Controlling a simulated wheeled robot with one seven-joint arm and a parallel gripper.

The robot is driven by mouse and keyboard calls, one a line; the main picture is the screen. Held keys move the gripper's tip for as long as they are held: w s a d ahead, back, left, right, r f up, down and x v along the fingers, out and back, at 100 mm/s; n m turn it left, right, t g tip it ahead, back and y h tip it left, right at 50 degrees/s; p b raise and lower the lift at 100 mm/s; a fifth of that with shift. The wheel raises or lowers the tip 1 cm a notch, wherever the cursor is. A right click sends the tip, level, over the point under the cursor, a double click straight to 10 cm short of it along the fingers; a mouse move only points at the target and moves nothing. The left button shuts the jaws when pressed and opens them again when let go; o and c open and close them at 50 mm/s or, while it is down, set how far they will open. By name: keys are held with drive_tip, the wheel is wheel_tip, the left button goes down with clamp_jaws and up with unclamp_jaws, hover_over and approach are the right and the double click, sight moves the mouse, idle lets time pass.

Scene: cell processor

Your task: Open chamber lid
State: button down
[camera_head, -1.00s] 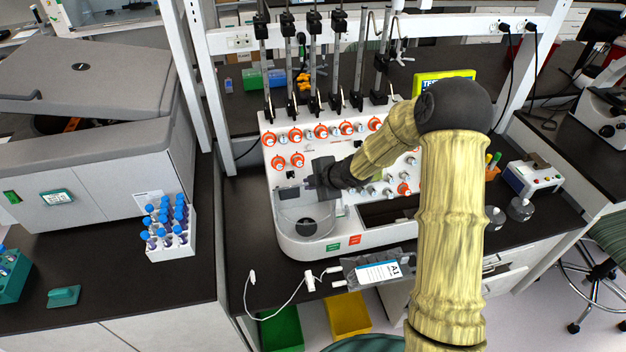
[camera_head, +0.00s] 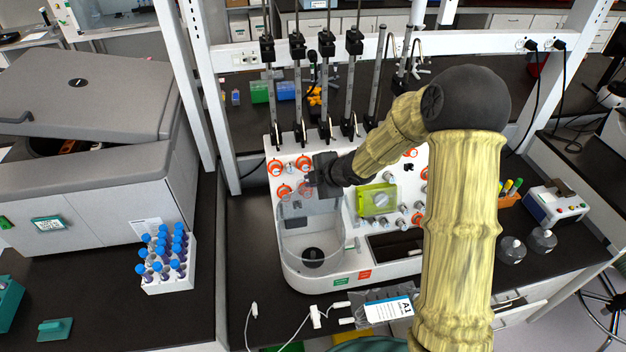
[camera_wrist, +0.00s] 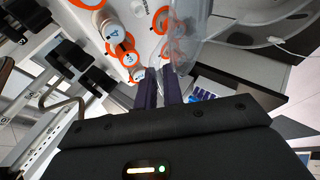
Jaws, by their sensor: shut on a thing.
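The cell processor (camera_head: 430,262) is a white machine with orange-ringed knobs on its panel. Its round chamber (camera_head: 296,262) is at the front left, with a dark round part inside. The clear chamber lid (camera_head: 318,222) stands steeply tilted above the chamber's back, near the panel. My gripper (camera_head: 306,187) is at the lid's upper edge, in front of the knobs. In the wrist view, the dark fingers (camera_wrist: 158,82) are close together at the edge of the clear lid (camera_wrist: 188,40). The exact contact is hard to see.
A labelled bag (camera_head: 388,310) and white tubing lie at the bench's front edge. Black clamps on poles (camera_head: 297,80) rise behind the machine. A white rack (camera_head: 168,282) of blue-capped tubes stands on the left bench. My arm hides part of the machine's right side.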

drive_tip(key=shift+f, duration=0.2)
drive_tip(key=c, duration=1.5)
unclamp_jaws()
drive_tip(key=shift+c, duration=0.2)
drive_tip(key=shift+s+d+f, duration=0.1)
drive_tip(key=shift+d, duration=0.1)
drive_tip(key=shift+s, duration=0.15)
drive_tip(key=p+v, duration=0.4)
drive_tip(key=v, duration=1.3)
drive_tip(key=shift+r, duration=0.45)
